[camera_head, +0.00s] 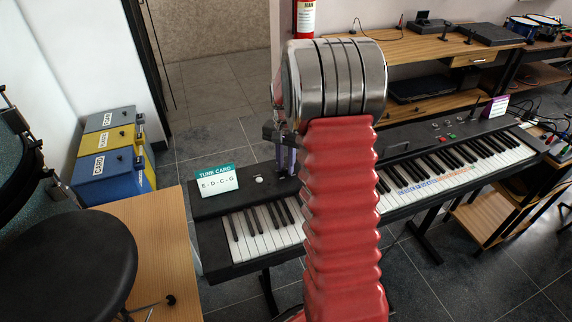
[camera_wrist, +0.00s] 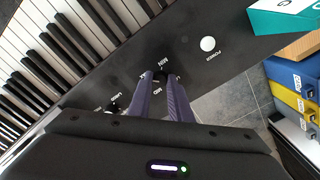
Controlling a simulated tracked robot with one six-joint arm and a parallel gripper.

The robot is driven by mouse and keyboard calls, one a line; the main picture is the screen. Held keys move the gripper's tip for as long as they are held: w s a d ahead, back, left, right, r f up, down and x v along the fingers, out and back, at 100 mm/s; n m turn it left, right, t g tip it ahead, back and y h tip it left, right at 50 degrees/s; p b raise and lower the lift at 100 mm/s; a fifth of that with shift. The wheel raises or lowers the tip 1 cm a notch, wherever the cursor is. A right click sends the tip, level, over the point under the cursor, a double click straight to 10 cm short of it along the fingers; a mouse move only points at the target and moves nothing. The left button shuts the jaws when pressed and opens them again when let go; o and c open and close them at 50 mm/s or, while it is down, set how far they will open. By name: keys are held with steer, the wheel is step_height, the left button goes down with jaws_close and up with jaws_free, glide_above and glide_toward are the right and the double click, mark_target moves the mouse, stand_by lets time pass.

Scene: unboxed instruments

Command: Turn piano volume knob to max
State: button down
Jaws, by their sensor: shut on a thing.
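The black electric piano (camera_head: 215,205) stands across the middle of the head view, partly hidden behind my red arm. In the wrist view its dark panel (camera_wrist: 232,62) carries a white power button (camera_wrist: 208,44) and small white lettering. My gripper (camera_wrist: 160,78) points down at the panel, with its two purple-grey fingers shut on a small dark knob (camera_wrist: 161,80). In the head view my gripper (camera_head: 286,160) is at the panel's left part, partly hidden by my arm.
A tune card (camera_head: 217,181) stands on the piano's left end, beside the power button. Another small dark knob (camera_wrist: 113,106) sits left of my fingers in the wrist view.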

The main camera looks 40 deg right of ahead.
mark_target(286, 168)
steer(key=shift+n, duration=0.6)
steer(key=c, duration=1.6)
jaws_free()
step_height(286, 168, up, 14)
steer(key=shift+f, duration=0.1)
